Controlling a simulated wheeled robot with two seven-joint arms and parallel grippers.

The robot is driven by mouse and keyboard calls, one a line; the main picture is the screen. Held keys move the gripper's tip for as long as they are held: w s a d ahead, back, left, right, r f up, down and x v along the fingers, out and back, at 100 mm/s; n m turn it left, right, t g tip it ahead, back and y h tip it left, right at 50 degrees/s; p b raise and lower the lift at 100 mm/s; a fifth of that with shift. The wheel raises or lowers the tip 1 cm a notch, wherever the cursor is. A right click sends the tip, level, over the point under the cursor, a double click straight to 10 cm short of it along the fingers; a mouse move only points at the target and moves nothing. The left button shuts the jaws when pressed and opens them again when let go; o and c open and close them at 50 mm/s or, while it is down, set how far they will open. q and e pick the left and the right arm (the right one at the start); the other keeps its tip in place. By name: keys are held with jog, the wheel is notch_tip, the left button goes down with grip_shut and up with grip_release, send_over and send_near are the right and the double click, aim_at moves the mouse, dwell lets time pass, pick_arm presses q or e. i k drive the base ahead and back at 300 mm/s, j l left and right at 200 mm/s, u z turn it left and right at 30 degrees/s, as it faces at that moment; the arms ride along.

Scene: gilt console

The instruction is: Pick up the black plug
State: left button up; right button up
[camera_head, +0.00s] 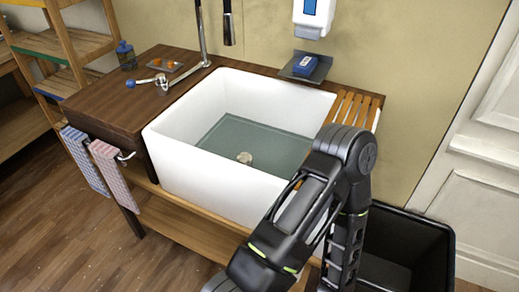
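I cannot make out a black plug anywhere in the head view. The white sink (222,192) is set in the wooden console, with a grey-green bottom and a pale round drain piece (245,158) in it. My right arm stands in front of the sink's right side, bent at the elbow, and hides part of the sink's right end and the slatted board. Neither of my grippers can be seen; the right forearm runs down to the bottom edge.
A tall chrome tap (203,35) stands behind the sink. The dark wooden counter (105,98) holds a small tray (165,66), a blue bottle (125,54) and a chrome fitting (160,83). A blue box (304,65) sits on a wall shelf. A black bin (408,229) stands right.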

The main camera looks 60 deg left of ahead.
aim_at(244, 158)
jog(key=k+j, duration=0.1)
jog(key=j, duration=0.25)
jog(key=k+j+z, duration=0.1)
jog(key=j, duration=0.25)
jog(key=k+j, duration=0.15)
jog(key=j, duration=0.2)
jog(key=k+j+z, duration=0.1)
jog(key=j, duration=0.25)
